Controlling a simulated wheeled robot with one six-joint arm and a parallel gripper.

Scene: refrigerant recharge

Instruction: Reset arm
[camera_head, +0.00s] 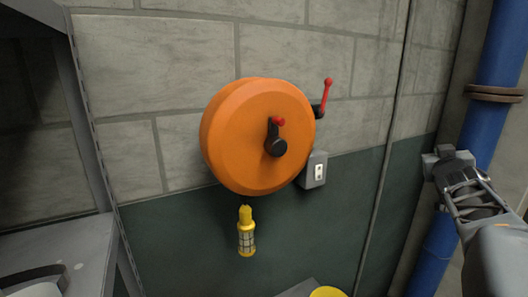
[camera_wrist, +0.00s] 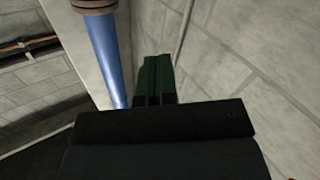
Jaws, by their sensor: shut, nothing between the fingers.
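My gripper (camera_wrist: 152,62) shows in the wrist view as two dark fingers side by side, shut, with nothing between them. In the head view my gripper (camera_head: 432,166) is at the right, with my arm coming in from the lower right. It is in front of the wall, near a blue pipe, and apart from the orange reel. The tips are small and partly hidden there.
A round orange reel (camera_head: 240,140) with red-knobbed levers is on the block wall. A yellow caged lamp (camera_head: 246,238) hangs below it, and a grey switch box (camera_head: 313,170) is beside it. A blue pipe (camera_head: 505,50) runs at the right. A grey shelf (camera_head: 60,250) stands left.

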